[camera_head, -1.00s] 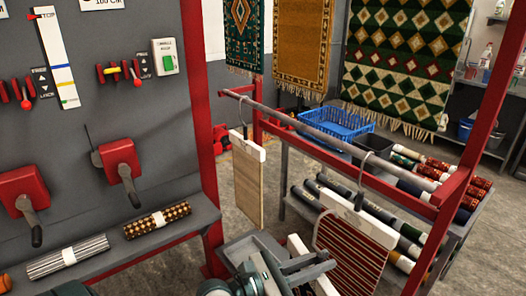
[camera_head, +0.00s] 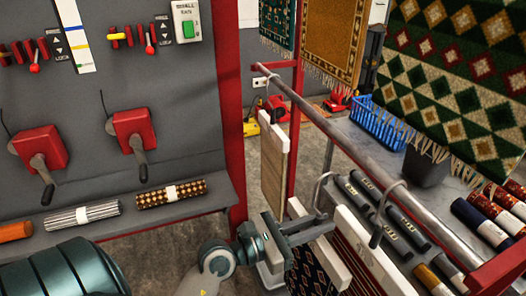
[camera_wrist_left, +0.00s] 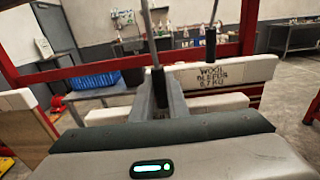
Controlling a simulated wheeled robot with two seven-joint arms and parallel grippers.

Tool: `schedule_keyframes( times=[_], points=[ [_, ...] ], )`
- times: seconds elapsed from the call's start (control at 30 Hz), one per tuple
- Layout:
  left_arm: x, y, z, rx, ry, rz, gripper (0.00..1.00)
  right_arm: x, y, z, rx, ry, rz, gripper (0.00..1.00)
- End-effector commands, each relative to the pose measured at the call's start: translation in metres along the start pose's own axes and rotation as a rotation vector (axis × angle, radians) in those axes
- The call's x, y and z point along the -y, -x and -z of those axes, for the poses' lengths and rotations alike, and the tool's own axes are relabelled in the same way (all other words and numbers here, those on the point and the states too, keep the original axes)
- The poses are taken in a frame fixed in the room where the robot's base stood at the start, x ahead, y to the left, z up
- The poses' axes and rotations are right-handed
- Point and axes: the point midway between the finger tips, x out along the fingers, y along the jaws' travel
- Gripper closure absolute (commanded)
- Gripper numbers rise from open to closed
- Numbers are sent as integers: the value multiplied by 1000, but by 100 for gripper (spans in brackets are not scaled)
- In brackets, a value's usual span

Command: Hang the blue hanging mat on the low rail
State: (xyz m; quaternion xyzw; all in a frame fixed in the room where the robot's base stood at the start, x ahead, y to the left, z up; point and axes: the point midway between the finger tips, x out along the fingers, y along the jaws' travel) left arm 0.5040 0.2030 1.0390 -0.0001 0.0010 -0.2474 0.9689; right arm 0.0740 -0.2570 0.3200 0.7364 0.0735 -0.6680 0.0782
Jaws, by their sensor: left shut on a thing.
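The mat's dark blue patterned cloth (camera_head: 308,274) hangs below, partly hidden by the gripper and cut off by the frame edge. Its grey hook (camera_head: 319,190) rises above the bar, left of the low rail (camera_head: 345,137) in the picture; I cannot tell whether it touches the rail. My right gripper is not in view.
On the rail hang a beige mat (camera_head: 272,165) at the far end and a red striped mat (camera_head: 344,262) at the near end. A table with rolled rugs and a blue basket (camera_head: 377,120) stands behind. A grey wall panel with levers (camera_head: 133,127) is at left.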

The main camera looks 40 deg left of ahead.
Motion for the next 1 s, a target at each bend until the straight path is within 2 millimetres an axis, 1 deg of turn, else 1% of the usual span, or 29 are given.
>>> schedule_keyframes(
  times=[0.3,0.53,0.67,0.77,0.87,0.97,1.0],
  points=[
    [0,0,-1,2,0,0,100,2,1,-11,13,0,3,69],
    [0,0,-1,2,0,0,100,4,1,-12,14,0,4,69],
    [-4,1,0,0,-1,1,100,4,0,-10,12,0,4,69],
    [-14,2,0,-5,-3,2,100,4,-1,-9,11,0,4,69],
    [-29,6,0,-11,-3,6,100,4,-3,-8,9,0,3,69],
    [-50,11,-3,-19,-3,10,100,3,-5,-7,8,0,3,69],
    [-60,13,-5,-21,-3,12,100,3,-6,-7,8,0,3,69]
  ],
)
